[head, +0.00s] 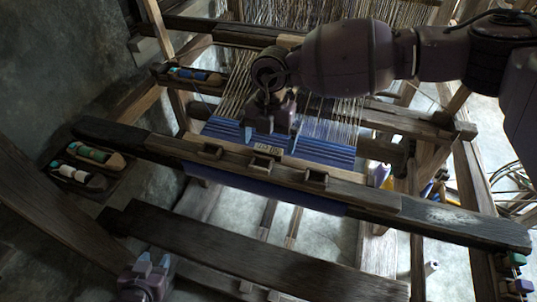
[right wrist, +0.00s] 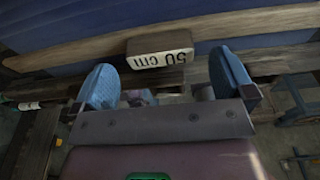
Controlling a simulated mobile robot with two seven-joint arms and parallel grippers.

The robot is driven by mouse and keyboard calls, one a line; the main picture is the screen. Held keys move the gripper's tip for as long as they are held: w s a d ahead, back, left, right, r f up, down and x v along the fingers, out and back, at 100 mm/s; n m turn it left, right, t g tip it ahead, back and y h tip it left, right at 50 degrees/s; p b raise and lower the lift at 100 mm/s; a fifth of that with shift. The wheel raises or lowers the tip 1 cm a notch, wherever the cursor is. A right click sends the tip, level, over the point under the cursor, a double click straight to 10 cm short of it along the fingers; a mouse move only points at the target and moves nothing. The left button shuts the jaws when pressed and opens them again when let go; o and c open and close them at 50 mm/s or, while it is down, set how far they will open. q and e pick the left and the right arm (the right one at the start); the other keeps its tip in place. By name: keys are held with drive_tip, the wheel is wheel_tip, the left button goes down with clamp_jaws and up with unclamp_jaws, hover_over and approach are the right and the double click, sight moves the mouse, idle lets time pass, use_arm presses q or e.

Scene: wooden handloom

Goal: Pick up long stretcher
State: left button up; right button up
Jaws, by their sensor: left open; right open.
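The long stretcher appears to be the wooden piece with the pale "50 cm" tag (head: 268,150), lying along the blue cloth's front edge. In the right wrist view its tag (right wrist: 160,48) reads upside down; I cannot tell where its ends are. My right gripper (head: 271,139) is open above the cloth, its blue fingertips to either side of the tag. The right wrist view shows these fingertips (right wrist: 164,86) apart with nothing between them, the tag just beyond. My left gripper (head: 152,265) is open and empty at the lower left, away from the stretcher.
A dark plank (head: 260,255) crosses in front. Shuttles lie in a tray (head: 118,182) at left. Colored blocks (head: 516,260) sit at right.

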sight(268, 154)
drive_tip(key=shift+s+f, duration=0.2)
drive_tip(key=shift+f, duration=1.15)
drive_tip(key=c, duration=1)
